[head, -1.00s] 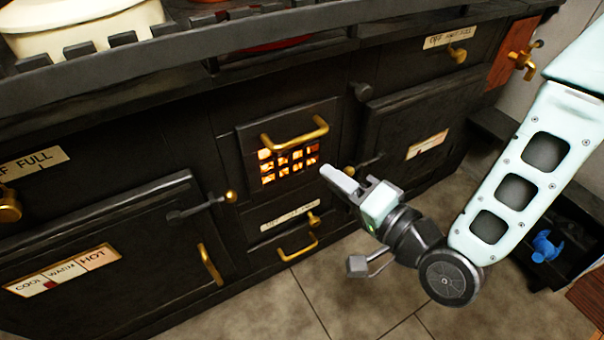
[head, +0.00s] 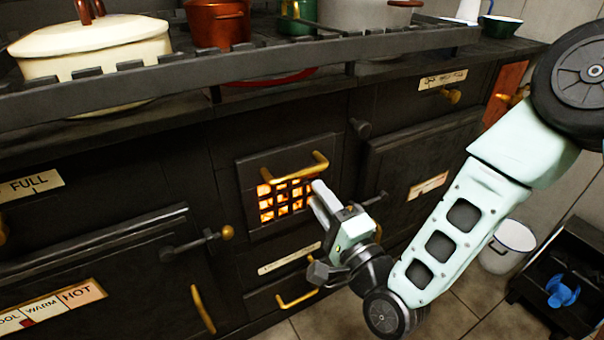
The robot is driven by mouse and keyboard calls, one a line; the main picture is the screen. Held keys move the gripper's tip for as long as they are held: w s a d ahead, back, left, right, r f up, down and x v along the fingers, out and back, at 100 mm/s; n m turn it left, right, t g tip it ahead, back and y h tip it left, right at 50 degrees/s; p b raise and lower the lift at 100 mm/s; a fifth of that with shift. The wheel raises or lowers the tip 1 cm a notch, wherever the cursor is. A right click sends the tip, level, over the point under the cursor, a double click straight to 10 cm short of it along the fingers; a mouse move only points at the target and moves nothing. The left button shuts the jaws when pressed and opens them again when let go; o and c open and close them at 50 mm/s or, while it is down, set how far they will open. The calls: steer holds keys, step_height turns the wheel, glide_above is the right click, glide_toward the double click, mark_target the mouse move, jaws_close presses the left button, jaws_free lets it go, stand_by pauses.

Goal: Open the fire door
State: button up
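The fire door (head: 247,178) is a dark square door in the middle of the black stove. It has a brass bar handle (head: 296,169) across its top and a grate (head: 284,201) with orange fire glowing behind it. The door looks shut. My gripper (head: 321,196) is just right of the grate, a little below the right end of the handle. Its pale fingers point up toward the door. I see them from the side, so the gap between them is hidden, and I cannot tell whether they touch the door.
Oven doors flank the fire door, the left one with a brass handle (head: 203,309). A drawer with a brass handle (head: 297,298) sits below. A cream pot (head: 95,48) and a copper pot (head: 218,24) stand on the stove top. A white bucket (head: 508,246) stands on the floor at right.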

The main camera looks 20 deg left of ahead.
mark_target(304, 176)
steer(key=x, duration=0.7)
steer(key=shift+w+a+r+b, duration=0.1)
steer(key=shift+w+b, duration=0.05)
steer(key=shift+b, duration=0.2)
jaws_close()
